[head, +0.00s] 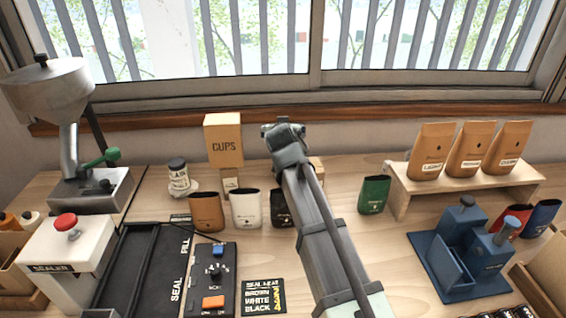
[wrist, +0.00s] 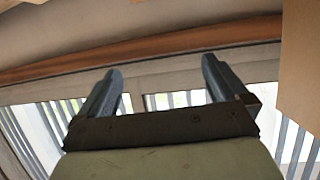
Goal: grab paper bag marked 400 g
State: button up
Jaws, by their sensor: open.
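Three brown paper bags stand in a row on a small wooden riser (head: 402,201) at the right: a left one (head: 432,146), a middle one (head: 471,143) and a right one (head: 508,144). Each has a small pale label, too small to read for certain, so I cannot tell which is marked 400 g. A shorter brown bag (head: 206,214) stands open-topped on the table. My gripper (head: 284,133) is raised over the middle of the table, left of the riser and apart from the bags. In the wrist view my gripper (wrist: 162,66) has its fingers spread, with nothing between them.
A white pouch (head: 246,210), a partly hidden black pouch (head: 281,208) and a green pouch (head: 374,194) stand mid-table. A CUPS box (head: 224,145) stands behind. A blue fixture (head: 459,262) sits before the riser. A sealer (head: 62,250) and grinder (head: 75,190) fill the left.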

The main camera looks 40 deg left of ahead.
notch_tip(320, 180, down, 8)
jog(key=x, duration=0.7)
jog(key=shift+w+a, duration=0.25)
jog(key=shift+a, duration=0.05)
jog(key=c, duration=1.8)
